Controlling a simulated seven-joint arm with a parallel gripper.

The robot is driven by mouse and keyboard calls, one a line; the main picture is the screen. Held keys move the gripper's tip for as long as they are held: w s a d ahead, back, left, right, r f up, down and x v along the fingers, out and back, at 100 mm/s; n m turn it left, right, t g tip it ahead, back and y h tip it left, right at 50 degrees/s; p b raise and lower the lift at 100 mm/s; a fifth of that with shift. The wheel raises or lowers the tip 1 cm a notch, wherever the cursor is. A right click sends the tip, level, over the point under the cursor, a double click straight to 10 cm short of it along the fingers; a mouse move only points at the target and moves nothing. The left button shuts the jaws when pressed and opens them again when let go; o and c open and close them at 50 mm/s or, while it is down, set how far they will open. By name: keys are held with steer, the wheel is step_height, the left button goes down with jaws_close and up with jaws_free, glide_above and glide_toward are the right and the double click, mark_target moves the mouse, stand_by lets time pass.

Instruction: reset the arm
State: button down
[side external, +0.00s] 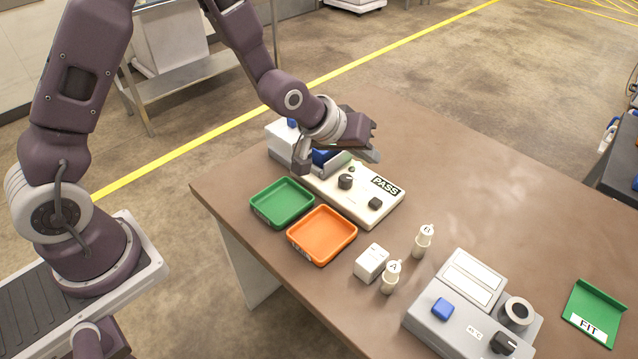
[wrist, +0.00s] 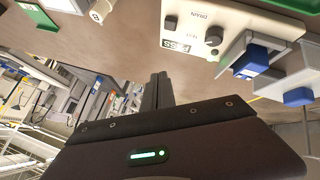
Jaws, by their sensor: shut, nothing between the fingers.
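My gripper (side external: 371,154) is in the side external view, held above the back of the brown table, over the far end of the white panel marked PASS (side external: 362,211). In the wrist view its fingers (wrist: 158,78) are together, with nothing between them. The wrist view is upside down; the white panel (wrist: 231,21) with its dark knobs shows at the top. A grey unit with a blue part (wrist: 252,62) is beside it, and in the side external view my gripper partly hides that blue part (side external: 322,156).
A green tray (side external: 282,222) and an orange tray (side external: 322,262) lie left of the panel. A white box (side external: 371,262), bottle A (side external: 390,280), bottle B (side external: 422,242) and a grey device (side external: 428,322) stand in front. A green FIT tray (side external: 590,303) lies right. The table's back right is clear.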

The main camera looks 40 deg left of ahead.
steer(key=s+a+r+m+y, duration=0.15)
steer(key=s+a+r, duration=0.25)
steer(key=s+r, duration=0.55)
steer(key=s+a+r+m+g, duration=0.1)
steer(key=s+r, duration=0.1)
steer(key=s, duration=0.5)
steer(key=s+a+r, duration=0.2)
steer(key=s+r, duration=0.1)
steer(key=s, duration=0.4)
steer(key=s+a+r+m+g, duration=0.1)
steer(key=s+a+r, duration=0.1)
steer(key=s, duration=0.6)
steer(key=shift+r+m+g+y, duration=0.25)
steer(key=shift+m+g+y, duration=0.1)
steer(key=shift+y, duration=0.1)
